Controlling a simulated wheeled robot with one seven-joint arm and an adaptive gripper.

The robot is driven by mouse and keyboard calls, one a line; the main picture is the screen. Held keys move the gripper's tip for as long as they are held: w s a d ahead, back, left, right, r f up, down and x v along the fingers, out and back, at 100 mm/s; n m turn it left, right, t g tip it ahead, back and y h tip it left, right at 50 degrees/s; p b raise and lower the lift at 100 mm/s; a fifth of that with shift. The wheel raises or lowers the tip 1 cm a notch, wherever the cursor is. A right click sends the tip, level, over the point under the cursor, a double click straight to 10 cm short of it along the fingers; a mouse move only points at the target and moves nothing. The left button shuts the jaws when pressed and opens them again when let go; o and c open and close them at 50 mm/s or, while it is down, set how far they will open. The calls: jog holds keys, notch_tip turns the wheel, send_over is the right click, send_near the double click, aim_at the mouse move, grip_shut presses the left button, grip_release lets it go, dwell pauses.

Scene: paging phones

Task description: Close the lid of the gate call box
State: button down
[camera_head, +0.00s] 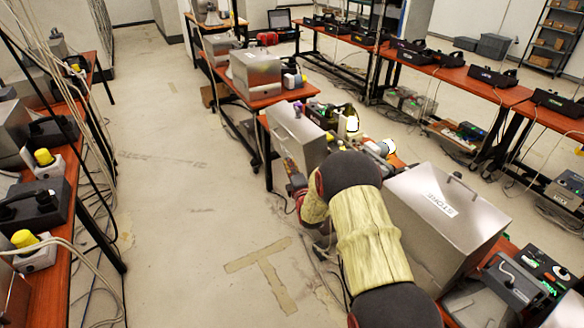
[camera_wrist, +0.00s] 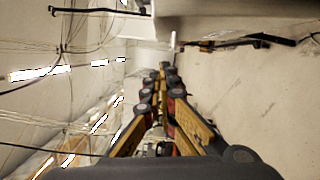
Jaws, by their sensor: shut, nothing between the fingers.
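Several grey metal call boxes stand on the red-topped benches. None carries a label I can read as "gate", so I cannot tell for sure which is the gate call box. The nearest box (camera_head: 440,215) is labelled "STORE" and has a handle on top. A second metal box (camera_head: 299,138) stands just beyond my arm, with a small unreadable label; its lid position is unclear. My gripper (camera_wrist: 165,72) is shut and empty in the wrist view, its fingers together. In the head view my arm reaches down beside the benches, near the second box, and largely hides the gripper.
Another metal box (camera_head: 256,74) stands on a bench farther back. Black desk phones line the bench (camera_head: 473,88) at the right. Yellow-topped devices (camera_head: 44,158) and cables crowd the left bench. The aisle floor (camera_head: 170,200) between is open, with cables hanging beside the benches.

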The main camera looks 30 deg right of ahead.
jog(key=w+d+b, duration=0.1)
jog(key=w+d, duration=0.4)
jog(key=shift+w+r, duration=0.2)
jog(key=shift+r, duration=0.25)
jog(key=shift+d, duration=0.1)
